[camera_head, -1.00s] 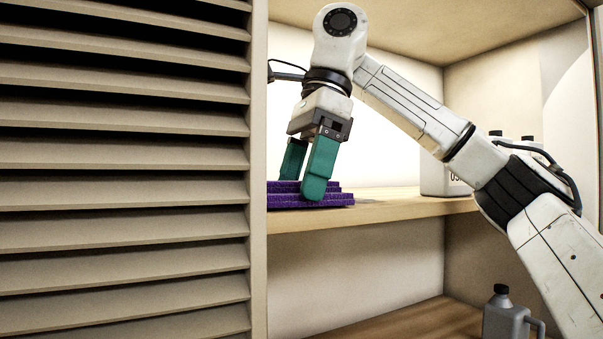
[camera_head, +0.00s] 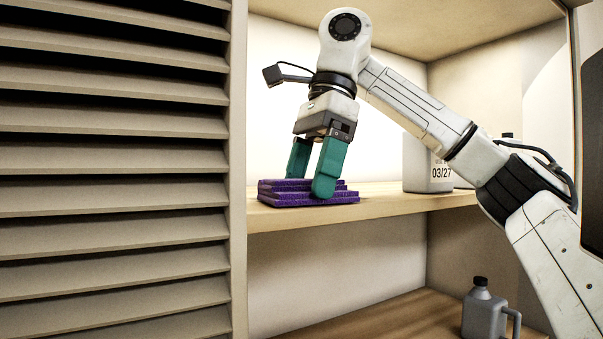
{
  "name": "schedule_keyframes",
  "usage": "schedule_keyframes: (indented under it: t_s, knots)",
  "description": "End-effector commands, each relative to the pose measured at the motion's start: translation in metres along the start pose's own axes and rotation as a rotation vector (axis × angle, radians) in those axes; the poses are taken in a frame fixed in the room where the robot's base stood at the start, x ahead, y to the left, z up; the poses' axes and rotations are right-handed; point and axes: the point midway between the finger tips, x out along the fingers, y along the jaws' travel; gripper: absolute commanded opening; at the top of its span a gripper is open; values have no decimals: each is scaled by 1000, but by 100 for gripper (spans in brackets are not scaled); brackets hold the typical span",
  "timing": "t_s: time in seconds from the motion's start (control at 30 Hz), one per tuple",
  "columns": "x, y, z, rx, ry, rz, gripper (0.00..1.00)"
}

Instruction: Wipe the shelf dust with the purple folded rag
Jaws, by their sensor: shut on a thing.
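The purple folded rag (camera_head: 283,193) lies in stacked layers on the upper wooden shelf (camera_head: 400,203), near its front edge. My gripper (camera_head: 316,180) points down at the rag with its two teal fingers. The fingers are shut on the rag, one at the front and one behind; the rear fingertip is partly hidden by the rag's layers. The rag appears to rest on the shelf board. No dust can be made out clearly on the part of the shelf in view.
A louvred door (camera_head: 110,170) stands close on the left. A light jug labelled 03/27 (camera_head: 425,165) stands on the upper shelf right of the rag, partly behind my arm. A grey jug with a black cap (camera_head: 484,312) stands on the lower shelf (camera_head: 390,318).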

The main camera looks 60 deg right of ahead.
Motion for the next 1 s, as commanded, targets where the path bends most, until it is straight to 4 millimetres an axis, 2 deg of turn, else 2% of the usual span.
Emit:
schedule_keyframes:
  t_s: [0.2, 0.47, 0.7, 1.0]
  knots:
    - [-4, -1, -18, 5, 0, -1, 53]
    - [-6, -2, -29, 5, 1, -1, 53]
    - [-13, -4, -46, 5, 1, 0, 53]
    - [-16, -4, -55, 3, 0, 0, 53]
